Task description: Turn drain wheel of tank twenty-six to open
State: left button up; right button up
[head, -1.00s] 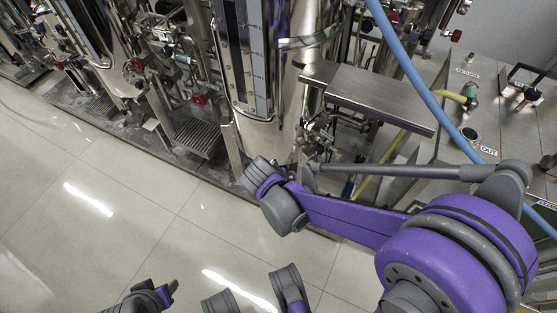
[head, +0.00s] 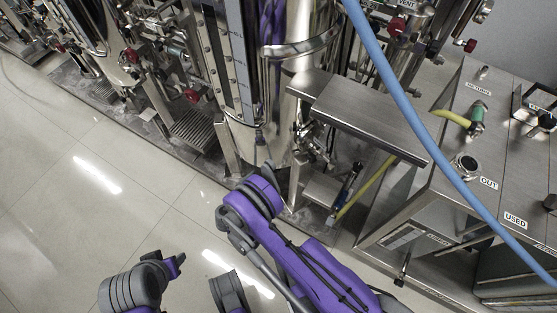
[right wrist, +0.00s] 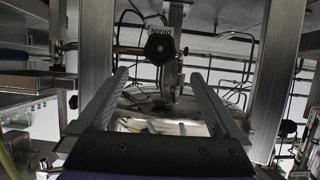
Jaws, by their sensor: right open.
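A dark, lobed hand wheel (right wrist: 159,47) is in the upper middle of the right wrist view, on a thin horizontal pipe. A small white label (right wrist: 158,33) beside it is too small to read surely. My right gripper (right wrist: 159,88) is open and empty, its two fingers pointing toward the wheel, one on either side below it. The wheel is beyond the fingertips, apart from them. In the head view, a steel tank (head: 262,130) with a sight-gauge panel stands ahead of my right arm; its number is not legible. My left gripper is not clearly shown.
Upright steel posts (right wrist: 270,85) flank my right gripper. In the head view, a steel step (head: 365,115), a blue hose (head: 400,90) and a steel cabinet (head: 500,140) are at right. Free tiled floor (head: 60,220) is at left.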

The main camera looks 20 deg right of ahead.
jog(key=b+x, duration=0.2)
jog(key=x, duration=0.9)
jog(key=shift+s+f, duration=0.1)
jog(key=c, duration=1.3)
jog(key=shift+a, duration=0.1)
